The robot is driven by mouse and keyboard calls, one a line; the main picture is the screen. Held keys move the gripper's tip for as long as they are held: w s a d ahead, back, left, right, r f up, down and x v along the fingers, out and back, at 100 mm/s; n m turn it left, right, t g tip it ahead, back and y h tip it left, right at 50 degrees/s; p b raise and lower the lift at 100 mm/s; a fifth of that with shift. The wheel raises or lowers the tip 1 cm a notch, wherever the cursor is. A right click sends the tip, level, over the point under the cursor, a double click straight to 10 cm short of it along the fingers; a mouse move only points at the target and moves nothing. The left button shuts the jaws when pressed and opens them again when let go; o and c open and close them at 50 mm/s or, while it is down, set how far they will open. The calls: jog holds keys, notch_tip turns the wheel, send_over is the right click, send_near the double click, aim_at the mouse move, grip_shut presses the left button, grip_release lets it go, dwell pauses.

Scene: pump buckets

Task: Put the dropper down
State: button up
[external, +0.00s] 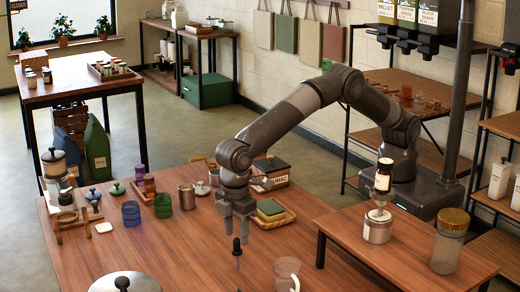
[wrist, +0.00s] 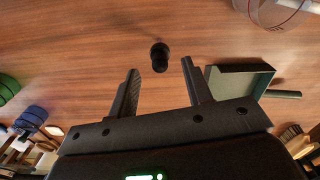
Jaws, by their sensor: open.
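The dropper (external: 237,249) has a black bulb and a thin stem. It stands about upright at the wooden table, just below my gripper in the external view. In the wrist view its black bulb (wrist: 160,56) shows from above, just beyond the fingertips and between their lines, with clear space on both sides. My gripper (external: 238,231) points down with its fingers apart and empty. Both open fingers also show in the wrist view (wrist: 160,72). The dropper's lower tip is hard to make out, and I cannot tell exactly how it meets the table (external: 190,255).
A clear glass mug (external: 287,275) stands near the front, right of the dropper. Sponges on a wooden tray (external: 286,219) lie right of my gripper. A metal lid (external: 125,283) is at front left. Glasses and jars (external: 187,197) stand behind left. A green dustpan (wrist: 238,80) shows in the wrist view.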

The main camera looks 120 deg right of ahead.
jog(key=s+d+r+t, duration=0.15)
jog(key=s+r, duration=0.25)
jog(key=r, duration=0.5)
jog(key=s+d+r, duration=0.3)
jog(key=r, duration=0.7)
jog(key=s+d+r+m+t, duration=0.1)
jog(key=s+d+r, duration=0.25)
jog(key=s, duration=0.35)
jog(key=s+d+r, duration=0.2)
jog(key=s+r, duration=0.2)
jog(key=s, duration=0.2)
jog(key=s+d+f+t, duration=0.1)
jog(key=s+d+f, duration=0.1)
jog(key=s, duration=1.2)
jog(key=s+d+f+m+t, duration=0.1)
jog(key=s+d+f+t, duration=0.1)
jog(key=s, duration=1.3)
jog(key=shift+d+f, duration=0.4)
jog(key=shift+d, duration=0.1)
